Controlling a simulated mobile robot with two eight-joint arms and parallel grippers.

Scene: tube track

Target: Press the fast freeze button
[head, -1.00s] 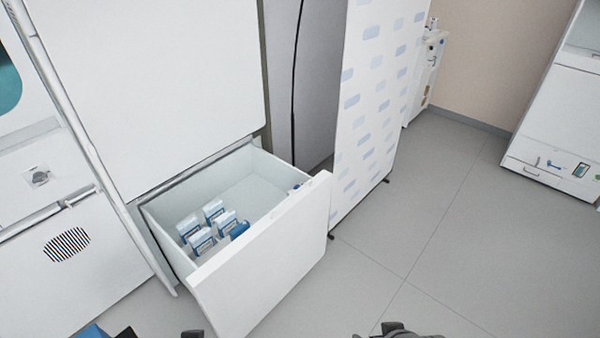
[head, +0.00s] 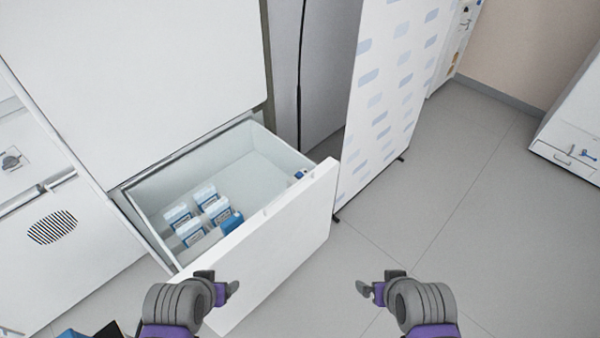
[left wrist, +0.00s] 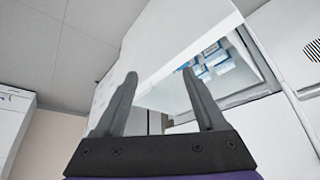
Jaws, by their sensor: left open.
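The open white drawer (head: 290,215) of the tall white cabinet (head: 135,75) is pulled out in the head view. A small blue-and-white part (head: 299,175) sits at its right inner edge; whether it is the fast freeze button I cannot tell. My left gripper (head: 231,288) is in front of the drawer's front panel, with its fingers apart and empty in the left wrist view (left wrist: 159,76). That view also shows the drawer (left wrist: 180,35) beyond the fingers. My right gripper (head: 366,289) is over the floor right of the drawer; its jaw opening is unclear.
Several white-and-blue boxes (head: 204,196) and a blue item (head: 231,220) lie in the drawer. A patterned white panel (head: 385,95) stands to its right. A white unit (head: 575,130) is at the far right. The floor (head: 470,220) between is clear.

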